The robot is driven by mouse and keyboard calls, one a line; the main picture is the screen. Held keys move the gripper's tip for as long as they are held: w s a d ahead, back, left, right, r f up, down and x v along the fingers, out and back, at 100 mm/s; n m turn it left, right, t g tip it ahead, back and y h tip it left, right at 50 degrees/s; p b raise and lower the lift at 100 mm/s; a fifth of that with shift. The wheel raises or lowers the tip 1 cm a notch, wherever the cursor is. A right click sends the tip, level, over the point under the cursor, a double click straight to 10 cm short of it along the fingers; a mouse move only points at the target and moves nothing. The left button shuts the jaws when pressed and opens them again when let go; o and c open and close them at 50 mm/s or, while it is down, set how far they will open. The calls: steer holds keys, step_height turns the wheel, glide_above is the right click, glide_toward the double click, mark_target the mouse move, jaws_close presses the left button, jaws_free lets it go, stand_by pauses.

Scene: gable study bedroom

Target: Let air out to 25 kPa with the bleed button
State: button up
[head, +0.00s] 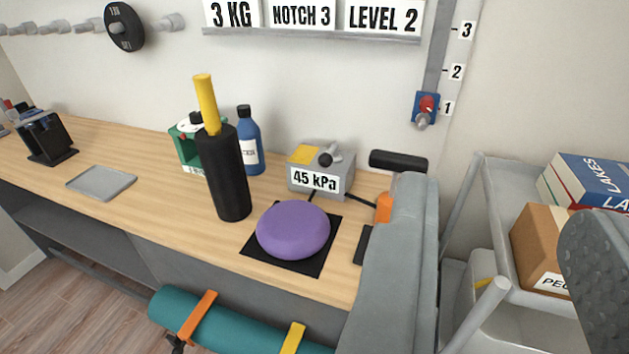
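I cannot tell for sure which is the bleed button. A purple cushion (293,230) lies on a black mat (256,250) in front of the box. A black-handled pump with an orange part (383,208) is partly hidden behind my left finger. My gripper (502,203) is open and empty, right of the box and apart from it.
A tall black cylinder with a yellow top (228,180) stands left of the cushion. A teal roll (235,325) is at the bench front. A shelf cart (497,185) with boxes is at right.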

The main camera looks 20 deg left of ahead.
stand_by(0.3)
jaws_close()
stand_by(1.6)
